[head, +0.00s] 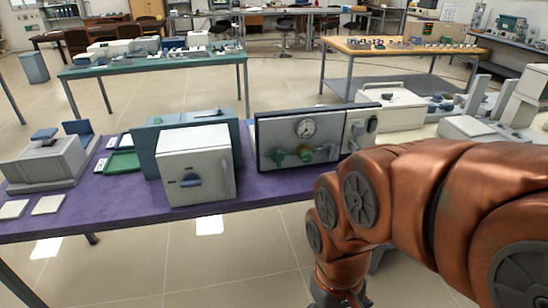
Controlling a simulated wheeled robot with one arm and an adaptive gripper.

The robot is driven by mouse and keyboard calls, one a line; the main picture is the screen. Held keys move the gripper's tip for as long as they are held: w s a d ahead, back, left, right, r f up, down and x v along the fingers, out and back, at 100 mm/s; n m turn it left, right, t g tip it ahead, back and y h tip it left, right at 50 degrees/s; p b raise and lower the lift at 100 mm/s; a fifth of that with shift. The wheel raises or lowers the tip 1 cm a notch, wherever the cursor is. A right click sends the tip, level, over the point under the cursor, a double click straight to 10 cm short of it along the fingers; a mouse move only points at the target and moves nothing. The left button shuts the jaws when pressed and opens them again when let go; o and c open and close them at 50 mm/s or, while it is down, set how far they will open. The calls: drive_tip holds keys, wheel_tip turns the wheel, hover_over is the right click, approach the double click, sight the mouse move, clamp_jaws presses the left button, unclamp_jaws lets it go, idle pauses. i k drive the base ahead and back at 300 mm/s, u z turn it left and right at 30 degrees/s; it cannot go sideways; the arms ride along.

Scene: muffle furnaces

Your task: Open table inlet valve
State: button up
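A pale valve panel (285,128) in a dark frame stands on the purple-topped table. It has a round gauge (305,128) near its upper middle. Below the gauge is a row of small valve fittings, with a green one (278,156) at the left and another greenish one (304,152) in the middle. I cannot tell which is the inlet valve or how its handle is turned. My copper-coloured arm bends down in front of the table at the lower right, apart from the fittings in the picture. My gripper is below the picture's edge.
A white furnace box (195,165) with a dark handle stands left of the panel. A grey scale-like device (45,160), a green tray (123,162) and white tiles (47,204) lie farther left. White equipment (390,105) stands right of the panel. Floor in front is clear.

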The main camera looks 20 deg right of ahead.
sight(277, 156)
drive_tip(key=z, duration=0.3)
drive_tip(key=k, duration=0.35)
drive_tip(key=u, duration=1.3)
drive_tip(key=i, duration=0.95)
drive_tip(key=z, duration=0.55)
